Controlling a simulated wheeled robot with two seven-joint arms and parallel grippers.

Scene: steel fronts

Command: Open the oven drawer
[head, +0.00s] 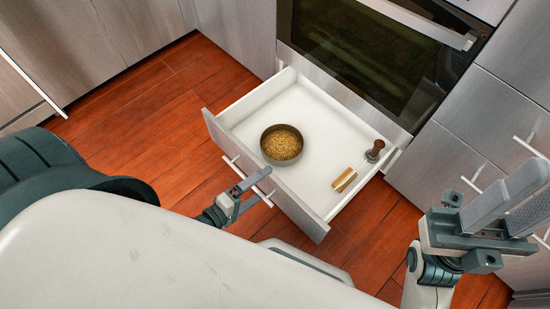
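The oven drawer (318,107) is pulled out from below the oven (365,50), with its white inside in view. Its front panel has a bar handle (265,198) on the outer face. My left gripper (254,180) is at this handle, with a finger lying across the bar near its middle. Whether its fingers are closed on the bar is hard to see, as the second finger is mostly hidden. My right gripper (515,195) is off to the right in front of the cabinet fronts, fingers apart and empty.
In the drawer lie a round pan of grainy food (282,144), a wooden block (344,180) and a dark-topped tamper-like item (375,151). Steel cabinets with bar handles (473,177) stand at right. Wooden floor (150,110) is clear left of the drawer.

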